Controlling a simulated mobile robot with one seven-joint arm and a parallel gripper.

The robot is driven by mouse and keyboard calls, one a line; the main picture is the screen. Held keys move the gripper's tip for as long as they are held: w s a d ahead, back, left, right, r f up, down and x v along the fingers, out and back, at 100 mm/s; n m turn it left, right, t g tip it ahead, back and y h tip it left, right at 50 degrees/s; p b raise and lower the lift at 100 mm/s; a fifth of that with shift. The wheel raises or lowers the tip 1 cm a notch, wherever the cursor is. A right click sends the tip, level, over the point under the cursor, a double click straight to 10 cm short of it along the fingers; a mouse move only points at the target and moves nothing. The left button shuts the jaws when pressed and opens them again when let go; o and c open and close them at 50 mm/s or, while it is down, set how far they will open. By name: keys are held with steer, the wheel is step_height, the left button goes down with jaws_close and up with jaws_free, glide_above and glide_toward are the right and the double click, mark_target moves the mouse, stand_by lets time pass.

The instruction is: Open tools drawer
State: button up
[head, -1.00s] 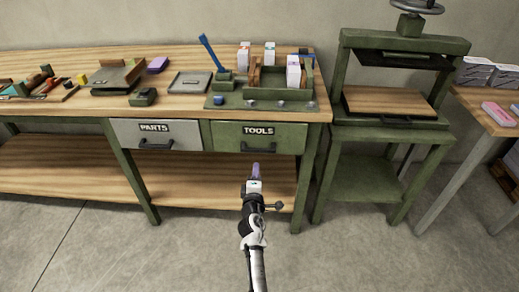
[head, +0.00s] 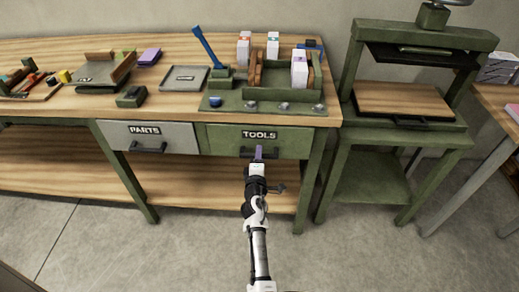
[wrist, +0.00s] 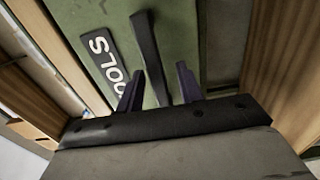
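The green tools drawer (head: 290,141) is shut under the right part of the workbench, with a white-lettered TOOLS label and a dark bar handle (head: 262,153). My gripper (head: 259,153) is right in front of the handle in the head view, covering part of it. In the wrist view, my gripper (wrist: 160,85) has its two dark fingers apart. The dark handle (wrist: 150,50) runs into the space between them, beside the TOOLS label (wrist: 108,65). Whether a finger touches the handle cannot be told.
A grey PARTS drawer (head: 150,136) is left of the tools drawer. The wooden benchtop (head: 60,105) bears trays and boxes. A green press (head: 405,110) stands at the right. The floor in front (head: 350,260) is clear.

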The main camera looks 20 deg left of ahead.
steer(key=shift+w+a, duration=0.1)
steer(key=shift+w, duration=0.1)
jaws_close()
steer(key=shift+s, duration=0.1)
